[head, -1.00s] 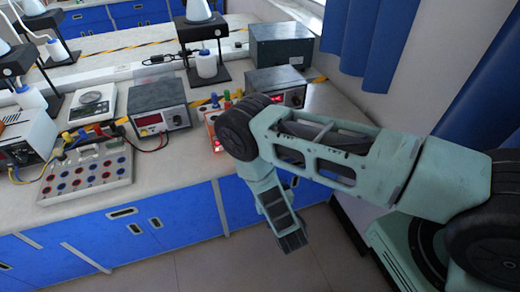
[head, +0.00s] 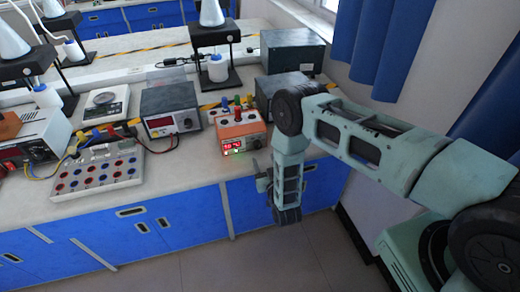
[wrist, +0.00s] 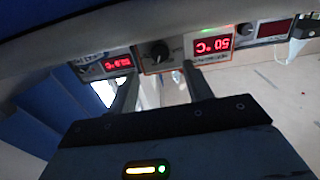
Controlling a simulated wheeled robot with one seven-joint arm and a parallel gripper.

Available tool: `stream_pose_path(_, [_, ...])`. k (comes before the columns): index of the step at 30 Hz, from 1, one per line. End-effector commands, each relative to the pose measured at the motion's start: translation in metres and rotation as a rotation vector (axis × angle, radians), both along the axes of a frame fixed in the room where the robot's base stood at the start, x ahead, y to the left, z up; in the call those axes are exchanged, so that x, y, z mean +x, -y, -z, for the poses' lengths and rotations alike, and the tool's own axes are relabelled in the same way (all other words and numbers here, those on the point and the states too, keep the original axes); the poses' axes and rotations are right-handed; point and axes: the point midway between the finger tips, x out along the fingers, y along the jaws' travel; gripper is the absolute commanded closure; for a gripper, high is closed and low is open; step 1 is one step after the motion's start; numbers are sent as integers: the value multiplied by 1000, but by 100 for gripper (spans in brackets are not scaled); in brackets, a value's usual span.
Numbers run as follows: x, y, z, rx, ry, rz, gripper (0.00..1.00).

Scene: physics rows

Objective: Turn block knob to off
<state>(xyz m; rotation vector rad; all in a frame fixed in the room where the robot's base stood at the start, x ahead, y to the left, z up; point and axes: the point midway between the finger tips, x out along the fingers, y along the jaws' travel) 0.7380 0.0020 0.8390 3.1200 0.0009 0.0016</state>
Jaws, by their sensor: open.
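The block (head: 240,127) is an orange-edged box with a red lit display and coloured tops, on the front part of the bench in the head view. In the head view my forearm hangs in front of the bench, right of the block.
A grey power supply (head: 170,108) stands left of the block, and another dark grey unit (head: 281,86) stands close on its right. A white socket board (head: 97,170) with cables lies further left. Blue cabinets (head: 184,218) form the bench front. Floor is clear below.

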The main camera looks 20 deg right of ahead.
Motion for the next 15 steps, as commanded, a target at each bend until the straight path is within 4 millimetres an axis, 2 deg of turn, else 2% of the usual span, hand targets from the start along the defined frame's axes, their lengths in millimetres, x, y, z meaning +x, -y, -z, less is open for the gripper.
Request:
stream_pose_path(3, [24, 0, -3, 0, 3, 2, 50])
stream_pose_path(6, [39, 0, -2, 1, 2, 1, 50])
stream_pose_path(10, [53, 0, -1, 1, 1, 1, 50])
stream_pose_path(15, [61, 0, 0, 1, -1, 0, 50])
